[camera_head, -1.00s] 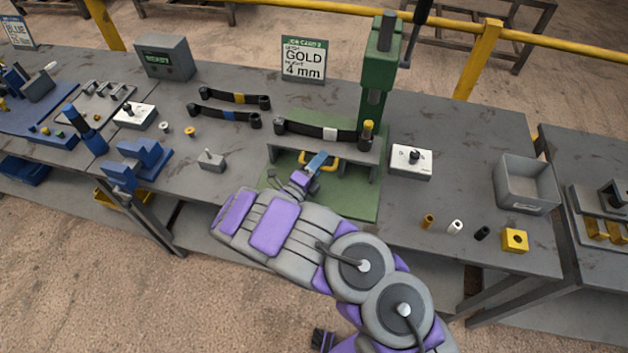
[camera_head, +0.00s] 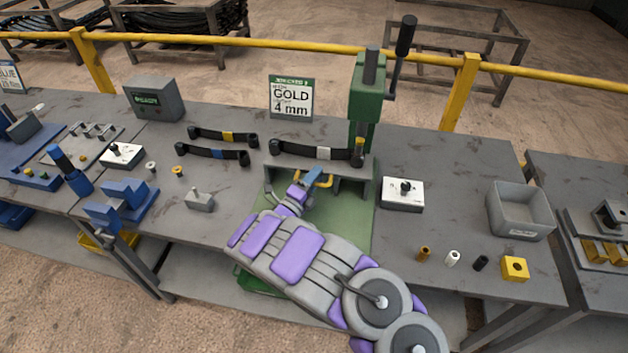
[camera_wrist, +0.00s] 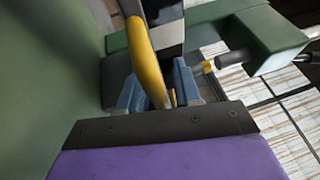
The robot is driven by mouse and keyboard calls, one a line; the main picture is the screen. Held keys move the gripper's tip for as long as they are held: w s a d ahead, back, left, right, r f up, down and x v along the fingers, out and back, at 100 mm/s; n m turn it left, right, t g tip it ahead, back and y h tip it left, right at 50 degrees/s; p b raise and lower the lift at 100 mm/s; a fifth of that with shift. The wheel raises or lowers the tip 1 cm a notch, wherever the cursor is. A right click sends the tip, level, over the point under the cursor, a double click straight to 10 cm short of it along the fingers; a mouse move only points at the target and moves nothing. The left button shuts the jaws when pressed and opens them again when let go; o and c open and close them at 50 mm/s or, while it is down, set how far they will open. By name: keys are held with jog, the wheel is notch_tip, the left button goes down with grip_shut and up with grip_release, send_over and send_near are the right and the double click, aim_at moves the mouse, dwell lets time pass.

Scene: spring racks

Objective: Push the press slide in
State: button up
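The green press (camera_head: 368,100) stands at the back middle of the bench, on a green base plate (camera_head: 352,225). The yellow handle (camera_head: 328,182) of the press slide shows low at the front of the press, under the grey support (camera_head: 358,185). My gripper (camera_head: 312,180) is at this handle, reaching in from the front. In the wrist view my gripper (camera_wrist: 158,82) has its blue fingers apart, one on each side of the yellow handle (camera_wrist: 147,60). Narrow gaps seem to show beside the handle; contact is unclear. The slide body is mostly hidden.
A black leaf spring (camera_head: 300,151) lies across the support. Two more springs (camera_head: 215,145) lie left of it. A white switch box (camera_head: 402,193), small bushes (camera_head: 452,258) and a grey bin (camera_head: 520,210) are at right. A GOLD 4 mm sign (camera_head: 291,97) stands behind.

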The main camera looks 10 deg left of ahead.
jog(key=shift+o, duration=0.9)
jog(key=shift+w, duration=0.15)
jog(key=p+v, duration=0.3)
jog(key=v, duration=1.4)
jog(key=shift+s+a+f, duration=0.1)
jog(key=shift+s+f, duration=0.05)
jog(key=shift+s, duration=0.1)
